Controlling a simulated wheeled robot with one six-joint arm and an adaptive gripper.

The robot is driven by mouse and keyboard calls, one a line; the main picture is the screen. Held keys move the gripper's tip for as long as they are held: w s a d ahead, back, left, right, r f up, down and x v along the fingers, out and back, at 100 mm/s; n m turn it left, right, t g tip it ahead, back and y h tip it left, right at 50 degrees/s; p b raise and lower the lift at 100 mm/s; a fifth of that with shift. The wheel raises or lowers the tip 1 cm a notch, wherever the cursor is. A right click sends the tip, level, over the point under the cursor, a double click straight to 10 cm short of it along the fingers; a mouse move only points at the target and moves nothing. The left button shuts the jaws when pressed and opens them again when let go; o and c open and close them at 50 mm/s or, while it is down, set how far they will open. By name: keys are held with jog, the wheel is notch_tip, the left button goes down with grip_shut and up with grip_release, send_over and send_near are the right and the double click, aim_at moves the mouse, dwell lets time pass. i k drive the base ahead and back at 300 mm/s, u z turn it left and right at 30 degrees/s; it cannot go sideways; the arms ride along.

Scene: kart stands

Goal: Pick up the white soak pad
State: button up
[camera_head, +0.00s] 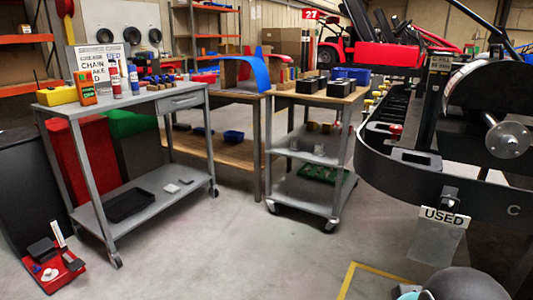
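Two small flat pads lie on the lower shelf of the left grey cart (145,205). A black tray (129,204) lies farther left on the same shelf. My gripper is not in view.
The cart's top holds bottles (115,78) and a yellow box (57,95). A second cart (310,190) stands to the right. A red tray (60,274) with small items is on the floor at left. The kart on its stand (450,180) fills the right. Floor between is clear.

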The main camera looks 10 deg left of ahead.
aim_at(172, 189)
jog(key=u, duration=0.25)
jog(key=i, duration=2.15)
jog(key=u, duration=1.25)
jog(key=i, duration=1.55)
jog(key=u, duration=0.65)
